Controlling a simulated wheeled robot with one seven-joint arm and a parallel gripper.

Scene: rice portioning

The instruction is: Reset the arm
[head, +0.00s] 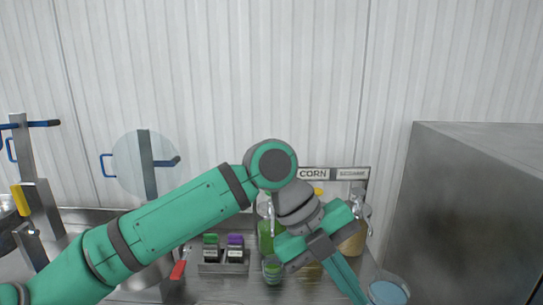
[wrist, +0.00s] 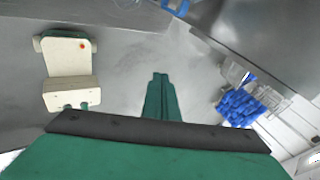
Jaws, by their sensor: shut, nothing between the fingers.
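My green arm reaches across the head view from the lower left and bends at the middle. My gripper (head: 358,297) points down to the lower right there, beside a round light-blue lid or bowl (head: 388,291). In the wrist view my gripper (wrist: 160,76) is shut, its two green fingers together and nothing between them. It hangs over a bare grey surface (wrist: 125,55). The arm hides part of the counter and some containers behind it.
Small green and purple-topped containers (head: 223,248) and a green bottle (head: 266,236) stand behind the arm. A large metal box (head: 470,210) blocks the right. The wrist view shows a cream block-shaped object (wrist: 70,70) at left and blue items (wrist: 242,106) at right.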

